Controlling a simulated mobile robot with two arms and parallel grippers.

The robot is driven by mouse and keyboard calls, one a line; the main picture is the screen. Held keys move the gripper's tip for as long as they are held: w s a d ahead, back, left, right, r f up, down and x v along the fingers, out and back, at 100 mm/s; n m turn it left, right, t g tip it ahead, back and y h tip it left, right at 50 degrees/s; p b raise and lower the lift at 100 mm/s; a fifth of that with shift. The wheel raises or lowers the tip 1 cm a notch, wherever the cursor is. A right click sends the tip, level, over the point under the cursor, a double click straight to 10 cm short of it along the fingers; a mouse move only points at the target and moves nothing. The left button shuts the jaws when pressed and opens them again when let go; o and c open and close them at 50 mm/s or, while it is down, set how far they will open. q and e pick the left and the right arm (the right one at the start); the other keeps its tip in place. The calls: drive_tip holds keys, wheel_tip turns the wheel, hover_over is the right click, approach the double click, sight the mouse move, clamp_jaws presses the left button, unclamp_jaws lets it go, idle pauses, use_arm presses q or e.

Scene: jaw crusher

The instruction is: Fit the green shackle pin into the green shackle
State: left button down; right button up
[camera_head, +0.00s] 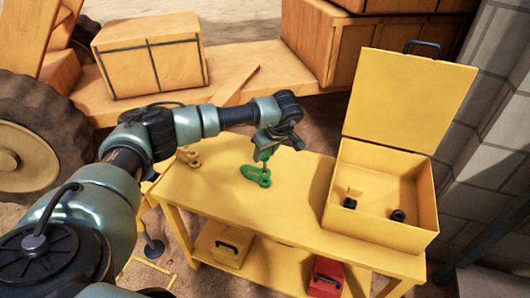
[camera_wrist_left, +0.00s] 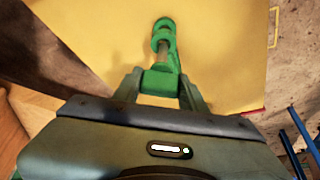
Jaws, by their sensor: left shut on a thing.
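The green shackle (camera_head: 257,177) is on the yellow table, near its middle in the head view. In the left wrist view its rounded green loops (camera_wrist_left: 163,28) show beyond the fingertips. My left gripper (camera_head: 264,150) is directly above the shackle and points down. In the left wrist view its fingers (camera_wrist_left: 160,88) are shut on the green end of the shackle pin (camera_wrist_left: 160,80). A greyish shaft runs from this end toward the shackle's loops and overlaps them. I cannot tell how deep the shaft sits in them. My right gripper is not in view.
An open yellow box (camera_head: 380,226) with dark round parts stands at the table's right end. A tan shackle-like piece (camera_head: 189,156) lies left of the green shackle. A yellow case (camera_head: 222,246) and a red case (camera_head: 326,276) are on the lower shelf. The table (camera_head: 290,205) is clear between shackle and box.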

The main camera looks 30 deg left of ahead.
use_arm(q)
drive_tip(key=shift+f, duration=0.3)
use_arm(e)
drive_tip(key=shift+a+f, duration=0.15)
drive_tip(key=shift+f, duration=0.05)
use_arm(q)
drive_tip(key=shift+f+b, duration=0.85)
drive_tip(key=shift+f, duration=0.1)
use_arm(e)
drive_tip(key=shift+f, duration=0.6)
use_arm(q)
drive_tip(key=shift+f, duration=0.1)
